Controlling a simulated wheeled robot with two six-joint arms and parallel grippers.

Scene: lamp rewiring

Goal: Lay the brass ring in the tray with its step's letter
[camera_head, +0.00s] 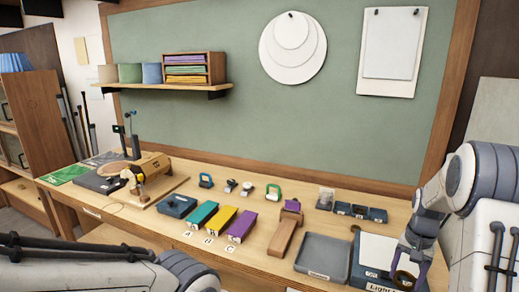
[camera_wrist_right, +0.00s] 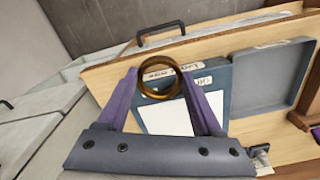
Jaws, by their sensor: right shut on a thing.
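My right gripper (camera_head: 412,276) is at the lower right of the head view, above the front right of the bench. It is shut on the brass ring (camera_head: 404,281). In the right wrist view the ring (camera_wrist_right: 141,78) sits upright between the purple fingertips (camera_wrist_right: 159,78), its opening facing the camera. Teal (camera_head: 204,213), yellow (camera_head: 221,219) and purple (camera_head: 243,225) tray-like pieces stand mid-bench, with tags A, B and C at their front ends. They are well left of the ring. My left arm shows at bottom left, but its gripper is out of frame.
A dark box with a white top (camera_head: 377,250) and a "Light" label lies under the right gripper. An empty grey tray (camera_head: 322,255) is beside it. A wooden block (camera_head: 284,235) stands between that tray and the purple piece. Small bins (camera_head: 360,211) line the back.

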